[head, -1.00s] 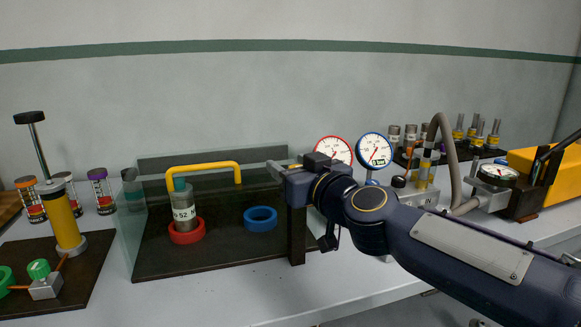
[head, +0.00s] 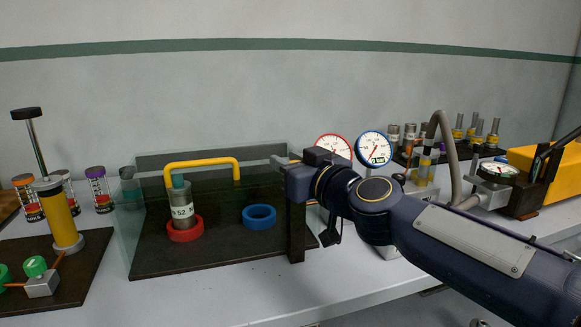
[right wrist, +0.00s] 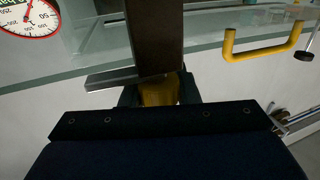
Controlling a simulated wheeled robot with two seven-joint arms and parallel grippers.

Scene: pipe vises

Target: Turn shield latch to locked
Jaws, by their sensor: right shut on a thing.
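The clear shield stands over a dark base (head: 205,260), with a yellow handle (head: 202,163) along its top; the handle also shows in the right wrist view (right wrist: 262,52). A dark post (head: 296,232) stands at the shield's right front corner. My right gripper (head: 284,162) is at the top of this post. In the right wrist view, the gripper (right wrist: 158,92) is shut on a yellow-brown piece (right wrist: 158,91) beside the post (right wrist: 155,40), apparently the latch. The gripper hides most of the latch, so its angle is unclear. My left gripper is out of view.
A grey vial (head: 182,208) stands in a red ring (head: 185,233); a blue ring (head: 259,217) is beside it under the shield. Two gauges (head: 374,149) stand behind my right arm. A yellow pump column (head: 60,218) is at left. The bench front is clear.

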